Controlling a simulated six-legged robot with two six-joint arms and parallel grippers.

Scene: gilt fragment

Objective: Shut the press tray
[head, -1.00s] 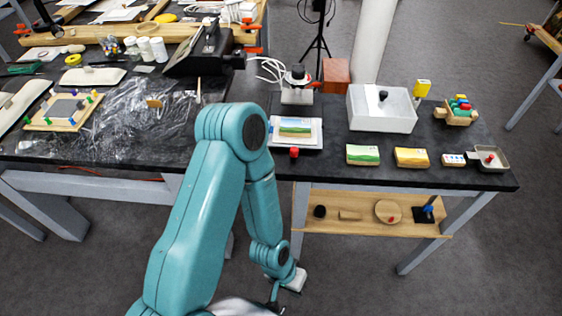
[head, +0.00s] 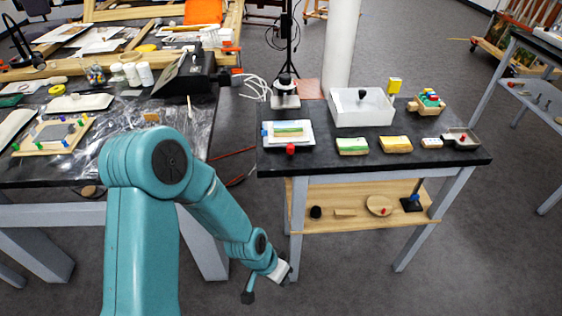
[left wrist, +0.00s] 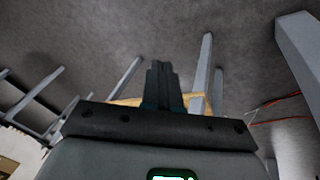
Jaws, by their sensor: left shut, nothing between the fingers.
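The press (head: 285,92) stands at the back left of the right-hand black bench. Its tray (head: 306,142) is out in front of it, a flat pale plate bearing a green and yellow picture block (head: 289,131). A red knob (head: 290,149) sits at the tray's front edge. My left gripper (head: 248,297) hangs low in front of the bench, below its top and well apart from the tray. In the left wrist view its fingers (left wrist: 164,85) are together and empty, with floor and table legs beyond. My right gripper is out of view.
A white box (head: 362,118), picture blocks (head: 396,144) and a small grey pan (head: 462,138) stand right of the tray. A wooden shelf (head: 350,222) with small items is under the bench. A cluttered bench (head: 130,120) stands left, across a gap with cables.

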